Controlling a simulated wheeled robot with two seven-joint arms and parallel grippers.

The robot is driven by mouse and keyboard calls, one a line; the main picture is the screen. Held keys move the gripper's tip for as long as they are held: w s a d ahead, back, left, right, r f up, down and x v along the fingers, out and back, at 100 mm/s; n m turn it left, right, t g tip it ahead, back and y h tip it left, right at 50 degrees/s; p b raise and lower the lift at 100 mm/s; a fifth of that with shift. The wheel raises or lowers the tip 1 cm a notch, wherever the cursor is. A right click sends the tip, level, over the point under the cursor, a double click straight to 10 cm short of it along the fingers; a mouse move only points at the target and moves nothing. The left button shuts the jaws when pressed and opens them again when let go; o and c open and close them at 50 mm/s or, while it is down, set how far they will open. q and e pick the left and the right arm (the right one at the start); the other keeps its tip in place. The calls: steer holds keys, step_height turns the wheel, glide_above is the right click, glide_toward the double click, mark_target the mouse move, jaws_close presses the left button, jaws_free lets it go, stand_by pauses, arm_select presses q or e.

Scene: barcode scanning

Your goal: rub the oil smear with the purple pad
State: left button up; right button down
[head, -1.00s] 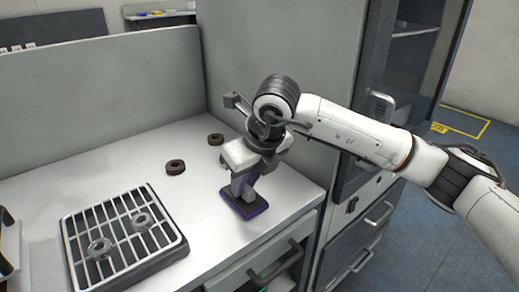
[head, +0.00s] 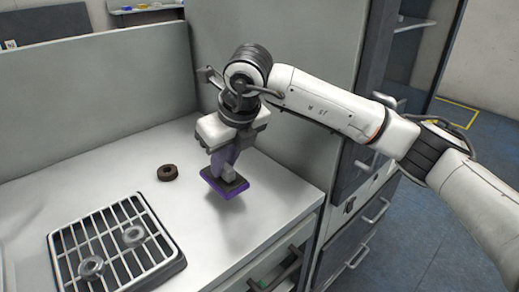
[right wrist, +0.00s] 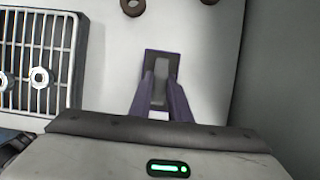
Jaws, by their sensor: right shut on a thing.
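The purple pad (head: 224,183) has a dark top and a grey grip. My right gripper (head: 229,162) is shut on this grip and holds the pad above the white worktop, with a shadow beneath it. The right wrist view shows the pad (right wrist: 148,62) below the fingers, with the grip (right wrist: 160,80) between them. I cannot make out an oil smear in either current view; the pad and gripper hide part of the worktop. My left gripper is not in view.
A rack (head: 118,245) with metal rings (head: 133,235) on it stands at the left front. Grey panels (head: 95,95) bound the back and right.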

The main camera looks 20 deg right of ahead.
steer(key=shift+r+p, duration=0.95)
steer(key=shift+r, duration=1.2)
